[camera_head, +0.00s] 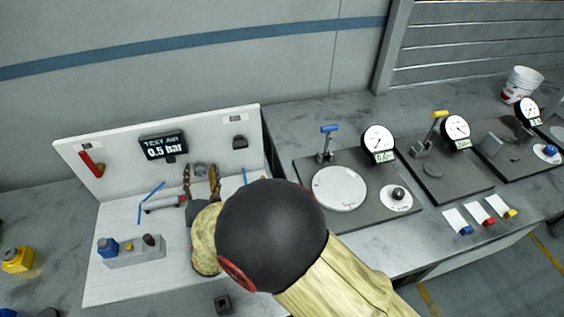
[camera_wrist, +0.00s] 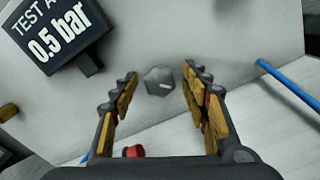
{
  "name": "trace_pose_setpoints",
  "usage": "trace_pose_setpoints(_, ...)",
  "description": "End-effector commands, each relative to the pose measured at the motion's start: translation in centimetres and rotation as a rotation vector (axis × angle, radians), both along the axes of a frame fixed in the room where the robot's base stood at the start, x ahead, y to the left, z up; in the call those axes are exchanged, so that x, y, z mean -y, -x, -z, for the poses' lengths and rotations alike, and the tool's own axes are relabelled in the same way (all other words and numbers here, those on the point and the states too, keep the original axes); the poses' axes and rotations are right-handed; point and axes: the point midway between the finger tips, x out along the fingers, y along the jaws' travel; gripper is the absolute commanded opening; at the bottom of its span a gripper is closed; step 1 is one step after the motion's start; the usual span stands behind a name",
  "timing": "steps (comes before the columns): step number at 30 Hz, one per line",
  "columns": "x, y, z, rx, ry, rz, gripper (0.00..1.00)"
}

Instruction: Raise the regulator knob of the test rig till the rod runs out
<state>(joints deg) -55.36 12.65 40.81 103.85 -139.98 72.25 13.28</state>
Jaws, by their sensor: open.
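The regulator knob (camera_wrist: 158,80) is a grey faceted knob with a pale mark on the rig's upright panel (camera_head: 90,150). My gripper (camera_wrist: 160,85) is open, its fingers on either side of the knob with gaps to both; in the head view my gripper (camera_head: 201,178) is in front of the panel. The display (camera_head: 163,147) reads "TEST AIR 0.5 bar"; it also shows in the wrist view (camera_wrist: 58,38). A grey cylinder (camera_head: 160,203) lies on the white base, with a red part (camera_wrist: 133,151) in the wrist view. The rod's state cannot be told.
Blue tubes (camera_head: 152,188) rise near the cylinder, and another blue tube (camera_wrist: 290,84) lies right of my fingers. A block with a blue button (camera_head: 107,246) stands front left. Dial-gauge stations (camera_head: 378,140) fill the bench to the right. A red handle (camera_head: 90,164) hangs on the panel.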

Motion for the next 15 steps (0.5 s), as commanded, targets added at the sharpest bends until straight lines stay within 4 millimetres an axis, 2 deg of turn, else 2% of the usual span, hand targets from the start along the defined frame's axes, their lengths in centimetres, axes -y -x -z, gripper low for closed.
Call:
trace_pose_setpoints(8,0.0,0.0,-0.4,0.072,0.232,-0.001,0.46)
trace_pose_setpoints(15,1.1,3.9,-0.1,0.076,0.242,-0.004,0.46)
